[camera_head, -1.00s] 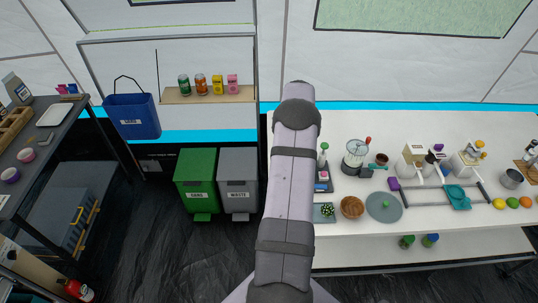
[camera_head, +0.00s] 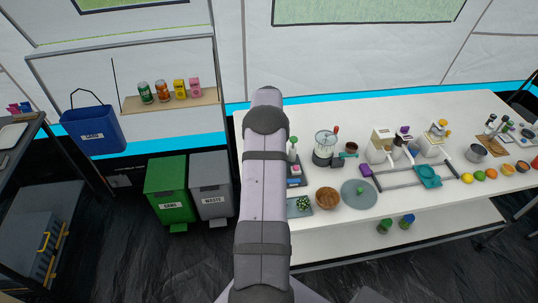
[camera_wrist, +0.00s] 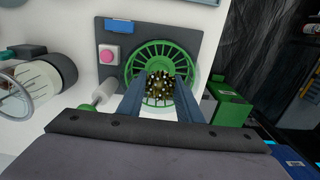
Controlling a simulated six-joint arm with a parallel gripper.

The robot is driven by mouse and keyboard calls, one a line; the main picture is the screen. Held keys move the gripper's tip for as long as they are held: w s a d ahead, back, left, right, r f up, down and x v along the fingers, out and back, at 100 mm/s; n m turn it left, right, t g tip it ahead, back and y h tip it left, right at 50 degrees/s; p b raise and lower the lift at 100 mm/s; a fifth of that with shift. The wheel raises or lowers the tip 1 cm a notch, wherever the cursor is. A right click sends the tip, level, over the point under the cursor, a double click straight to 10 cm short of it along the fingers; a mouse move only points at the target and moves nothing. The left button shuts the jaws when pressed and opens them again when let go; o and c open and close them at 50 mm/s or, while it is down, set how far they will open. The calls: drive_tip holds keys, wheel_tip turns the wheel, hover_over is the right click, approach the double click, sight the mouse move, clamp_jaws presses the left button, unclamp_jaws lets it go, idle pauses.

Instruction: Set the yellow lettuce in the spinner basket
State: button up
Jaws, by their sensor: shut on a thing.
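My gripper (camera_wrist: 160,92) is shut on the yellow lettuce (camera_wrist: 161,88), a speckled yellow-brown head between its two blue-grey fingers in the wrist view. The green spoked spinner basket (camera_wrist: 134,62) is round and lies directly behind the lettuce in that view, its rim showing around it. I cannot tell whether the lettuce is above the basket or inside it. In the head view my arm hides the gripper, lettuce and basket.
Beside the basket are a dark panel (camera_wrist: 106,72) with a pink button (camera_wrist: 109,54) and a white cylinder (camera_wrist: 105,92). Bins (camera_head: 168,190) stand left.

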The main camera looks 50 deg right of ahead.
drive_tip(key=shift+f+b, duration=0.5)
drive_tip(key=shift+f, duration=0.6)
drive_tip(key=shift+f+b, duration=0.35)
drive_tip(key=shift+f, duration=0.2)
idle(0.8)
drive_tip(key=o, duration=0.5)
drive_tip(key=shift+r, duration=0.1)
drive_tip(key=shift+r+p, duration=3.6)
drive_tip(key=shift+r, duration=1.85)
drive_tip(key=shift+a, duration=0.1)
